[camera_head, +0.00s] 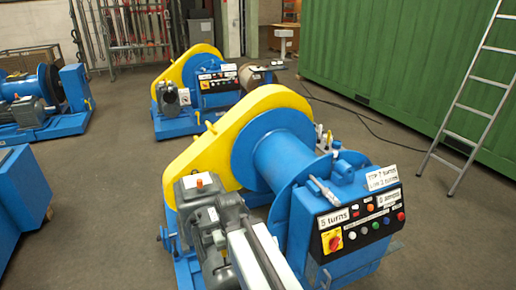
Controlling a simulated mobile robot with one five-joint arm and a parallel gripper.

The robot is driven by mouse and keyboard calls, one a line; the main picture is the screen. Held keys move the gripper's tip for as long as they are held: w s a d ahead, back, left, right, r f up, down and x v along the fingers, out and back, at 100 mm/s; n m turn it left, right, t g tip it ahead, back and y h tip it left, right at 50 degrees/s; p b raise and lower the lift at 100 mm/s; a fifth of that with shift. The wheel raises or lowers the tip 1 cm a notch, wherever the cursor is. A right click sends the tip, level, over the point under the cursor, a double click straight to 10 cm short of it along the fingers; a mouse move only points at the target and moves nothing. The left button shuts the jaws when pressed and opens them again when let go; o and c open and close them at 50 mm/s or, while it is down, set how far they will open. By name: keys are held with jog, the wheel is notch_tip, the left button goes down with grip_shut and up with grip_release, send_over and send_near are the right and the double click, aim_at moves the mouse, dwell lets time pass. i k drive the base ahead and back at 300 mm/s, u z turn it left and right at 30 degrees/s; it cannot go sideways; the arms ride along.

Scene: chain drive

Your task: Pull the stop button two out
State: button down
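The near blue winch (352,190) has a black control panel (360,226) on its front right. The panel carries a yellow plate with a red rotary switch (333,241), a row of small coloured buttons, and a red button (401,216) at the right end. A second blue winch behind has a similar black panel (219,82), too small to read its buttons. I cannot tell which button is stop button two, or whether any is pressed in. My gripper is not visible in this view.
A yellow chain guard (205,160) and grey motor (215,235) stand left of the near winch. A ladder (470,105) leans on a green container (420,65) at right. A black cable (350,110) crosses the floor.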

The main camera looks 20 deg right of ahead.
aim_at(401, 217)
jog(key=z, duration=1.45)
